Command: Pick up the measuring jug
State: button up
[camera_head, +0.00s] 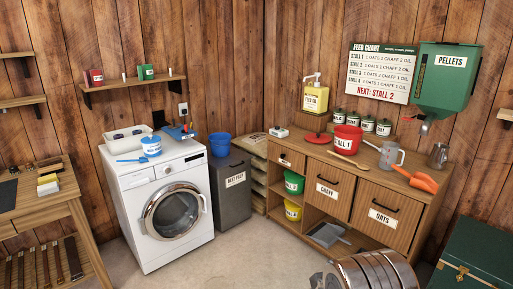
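A darker metal pitcher (438,156) stands further right on the same counter. An orange scoop (418,180) lies in front, between the two. My gripper is not in view.
A green pellets dispenser (447,80) hangs on the wall above the counter's right end. A wooden stick (349,160) lies on the counter. A shiny ribbed metal object (368,270) and a green chest (480,255) stand in front. Some floor is clear.

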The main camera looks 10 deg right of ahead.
aim_at(390, 150)
jog(key=z, duration=0.15)
jog(key=i, duration=1.75)
jog(key=z, duration=0.4)
jog(key=i, duration=0.95)
jog(key=z, duration=0.6)
jog(key=i, duration=1.05)
jog(key=z, duration=0.25)
